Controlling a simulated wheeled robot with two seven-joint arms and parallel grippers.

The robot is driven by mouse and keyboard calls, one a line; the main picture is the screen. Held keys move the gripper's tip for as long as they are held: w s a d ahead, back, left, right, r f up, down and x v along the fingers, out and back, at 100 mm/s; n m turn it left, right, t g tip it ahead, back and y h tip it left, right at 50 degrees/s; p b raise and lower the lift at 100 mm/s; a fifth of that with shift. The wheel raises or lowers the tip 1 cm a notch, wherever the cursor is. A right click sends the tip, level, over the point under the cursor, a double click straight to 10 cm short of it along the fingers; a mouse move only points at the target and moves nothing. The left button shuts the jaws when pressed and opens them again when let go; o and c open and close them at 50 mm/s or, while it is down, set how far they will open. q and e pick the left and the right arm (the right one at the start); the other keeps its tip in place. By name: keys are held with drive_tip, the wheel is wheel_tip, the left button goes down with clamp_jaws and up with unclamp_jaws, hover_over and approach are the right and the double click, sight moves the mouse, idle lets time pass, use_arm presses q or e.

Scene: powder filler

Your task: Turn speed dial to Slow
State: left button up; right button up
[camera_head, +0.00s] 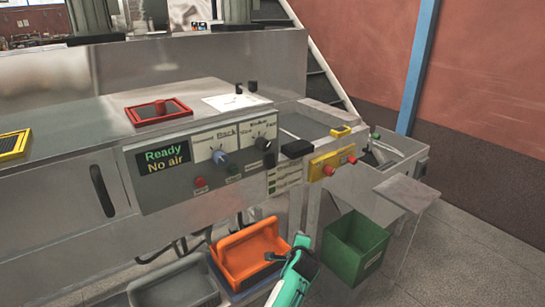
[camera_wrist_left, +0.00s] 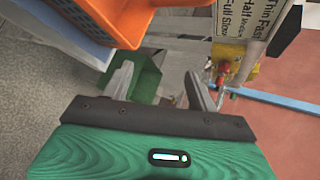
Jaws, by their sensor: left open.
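The speed dial (camera_head: 261,143) is a dark knob on the right part of the grey control panel (camera_head: 160,200), below small lettering that seems to read Slow, Medium and Fast. Its pointer is too small to read surely. A blue-tipped knob (camera_head: 219,157) sits to its left under Forward and Back lettering. My left gripper (camera_head: 290,257), with a teal body, is low in front of the machine, below the panel and apart from the dial. In the left wrist view its two grey fingers (camera_wrist_left: 162,88) are spread and empty. My right gripper is not seen.
The display (camera_head: 164,161) reads Ready, No air. An orange bin (camera_head: 249,255) and a green bin (camera_head: 354,245) are close to the left gripper. A yellow box with red buttons (camera_head: 325,165) projects right of the panel. A printed speed label (camera_wrist_left: 245,30) shows in the wrist view.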

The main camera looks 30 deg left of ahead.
use_arm(q)
drive_tip(key=w+a+r+y+p, duration=0.1)
drive_tip(key=a+r+y, duration=0.1)
drive_tip(key=r, duration=0.8)
drive_tip(key=w+a+r+y+p, duration=0.1)
drive_tip(key=a+r, duration=0.2)
drive_tip(key=r, duration=0.8)
drive_tip(key=y+p, duration=0.2)
drive_tip(key=y, duration=0.1)
approach(266, 147)
drive_tip(key=p+x, duration=0.2)
drive_tip(key=x, duration=0.2)
drive_tip(key=p+x, duration=0.1)
drive_tip(key=x, duration=0.4)
drive_tip(key=shift+r+p, duration=0.2)
drive_tip(key=shift+p, duration=0.15)
drive_tip(key=shift+x, duration=0.85)
drive_tip(key=shift+f, duration=0.1)
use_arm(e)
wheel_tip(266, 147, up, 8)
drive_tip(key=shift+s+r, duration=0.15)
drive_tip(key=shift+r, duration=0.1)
use_arm(q)
drive_tip(key=c, duration=1)
drive_tip(key=shift+f, duration=0.1)
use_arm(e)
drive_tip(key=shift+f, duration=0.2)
